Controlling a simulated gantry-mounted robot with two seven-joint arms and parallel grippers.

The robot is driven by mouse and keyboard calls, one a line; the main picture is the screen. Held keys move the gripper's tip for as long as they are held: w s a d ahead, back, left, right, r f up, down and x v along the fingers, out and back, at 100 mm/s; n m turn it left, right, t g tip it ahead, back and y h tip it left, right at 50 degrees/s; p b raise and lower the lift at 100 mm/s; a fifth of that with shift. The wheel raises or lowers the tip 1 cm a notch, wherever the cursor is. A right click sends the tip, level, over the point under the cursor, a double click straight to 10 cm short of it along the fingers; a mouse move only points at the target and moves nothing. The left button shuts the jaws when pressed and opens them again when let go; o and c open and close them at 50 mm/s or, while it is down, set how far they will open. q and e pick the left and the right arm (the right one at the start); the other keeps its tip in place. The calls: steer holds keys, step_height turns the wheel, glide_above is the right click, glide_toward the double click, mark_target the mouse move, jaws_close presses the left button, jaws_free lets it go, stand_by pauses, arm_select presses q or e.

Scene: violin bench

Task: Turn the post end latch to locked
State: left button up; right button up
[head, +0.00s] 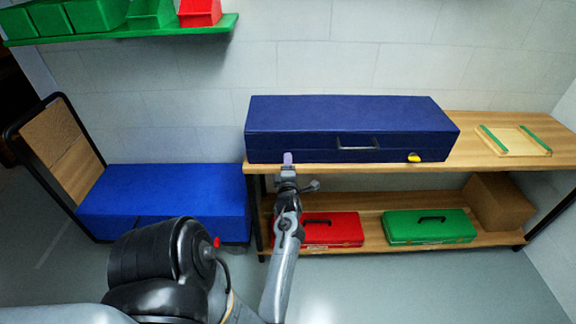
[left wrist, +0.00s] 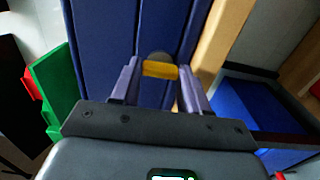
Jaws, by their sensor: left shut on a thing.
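A long dark blue case (head: 345,128) lies shut on the bench, its front face toward me, with a handle (head: 357,144) in the middle. A yellow latch (head: 414,158) shows near the right end of its front, lying roughly along the case's length. My left gripper (head: 288,158) is at the left end of the front face and hides what is there in the head view. In the left wrist view it is shut on another yellow latch (left wrist: 160,70), which lies across the case's length on a dark round base. My right gripper is not in view.
The wooden bench (head: 490,150) carries a small tray with green strips (head: 515,140) at right. Red (head: 335,229) and green (head: 430,226) cases and a cardboard box (head: 497,200) stand on its lower shelf. A bright blue box (head: 165,195) stands left. Green bins (head: 95,15) are above.

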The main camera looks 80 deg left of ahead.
arm_select(q)
steer(key=shift+f, duration=0.1)
steer(key=o, duration=1.1)
steer(key=shift+c, duration=0.2)
steer(key=shift+d, duration=0.1)
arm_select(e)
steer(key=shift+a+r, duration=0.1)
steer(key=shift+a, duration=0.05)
